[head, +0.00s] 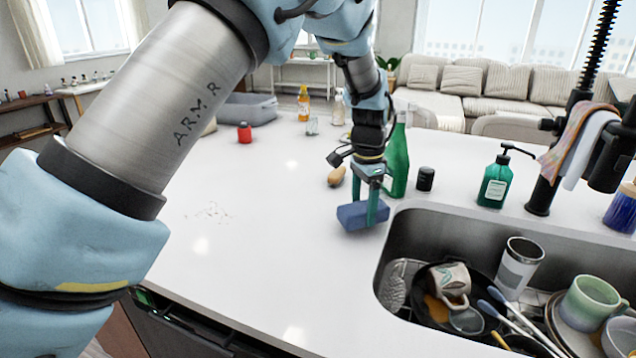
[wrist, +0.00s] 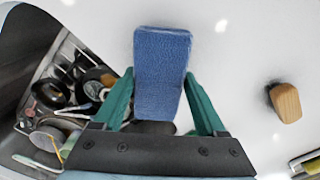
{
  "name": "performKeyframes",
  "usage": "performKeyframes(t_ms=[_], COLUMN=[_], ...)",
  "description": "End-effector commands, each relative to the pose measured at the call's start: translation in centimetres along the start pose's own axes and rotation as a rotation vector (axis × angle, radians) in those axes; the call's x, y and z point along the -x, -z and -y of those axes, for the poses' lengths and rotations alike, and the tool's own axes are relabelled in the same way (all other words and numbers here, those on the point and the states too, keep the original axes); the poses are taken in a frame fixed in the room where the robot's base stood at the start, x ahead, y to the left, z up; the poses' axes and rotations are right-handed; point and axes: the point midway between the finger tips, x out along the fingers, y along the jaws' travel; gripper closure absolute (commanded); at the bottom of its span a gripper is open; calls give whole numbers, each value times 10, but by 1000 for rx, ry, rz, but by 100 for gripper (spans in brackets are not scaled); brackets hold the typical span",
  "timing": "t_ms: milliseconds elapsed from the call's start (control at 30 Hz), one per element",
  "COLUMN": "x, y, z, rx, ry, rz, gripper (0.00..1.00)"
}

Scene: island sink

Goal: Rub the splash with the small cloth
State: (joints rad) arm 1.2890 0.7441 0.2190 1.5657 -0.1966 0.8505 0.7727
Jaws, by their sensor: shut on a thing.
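The small cloth (head: 356,216) is a blue, block-shaped piece with a fuzzy surface, more like a thick pad or sponge. My gripper (head: 371,200) is shut on it just left of the sink, low over the white counter; I cannot tell whether it touches. In the wrist view the cloth (wrist: 162,55) sits between the green fingers of my gripper (wrist: 158,80). The splash (head: 210,212) shows as a patch of small faint specks on the counter, well to the left of the cloth. It is not seen in the wrist view.
The sink (head: 400,240) holds a pan, mugs and other dishes. A green bottle (head: 398,160), a black jar (head: 425,179) and a wooden piece (head: 336,176) stand close behind my gripper. A red jar (head: 244,133) is farther back. The counter between cloth and splash is clear.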

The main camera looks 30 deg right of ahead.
Motion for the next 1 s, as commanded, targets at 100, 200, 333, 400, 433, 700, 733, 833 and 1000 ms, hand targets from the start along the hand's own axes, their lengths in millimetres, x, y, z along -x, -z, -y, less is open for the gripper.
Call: performKeyframes(t_ms=[100, 200, 333, 400, 433, 700, 733, 833, 1000], x=[13, 22, 34, 40, 43, 58, 58, 58, 57], y=[-1, -1, -2, -2, -2, -3, -3, -3, -3], z=[-1, 0, 0, 0, 0, 1, 1, 1, 1], rx=[0, 1, 2, 4, 4, 6, 6, 6, 6], ry=[-3, -3, -2, -2, -2, -2, -2, -2, -2], rz=[2, 2, 2, 2, 1, 2, 2, 2, 2], gripper=[78, 78, 78, 78, 78, 78, 78, 78, 78])
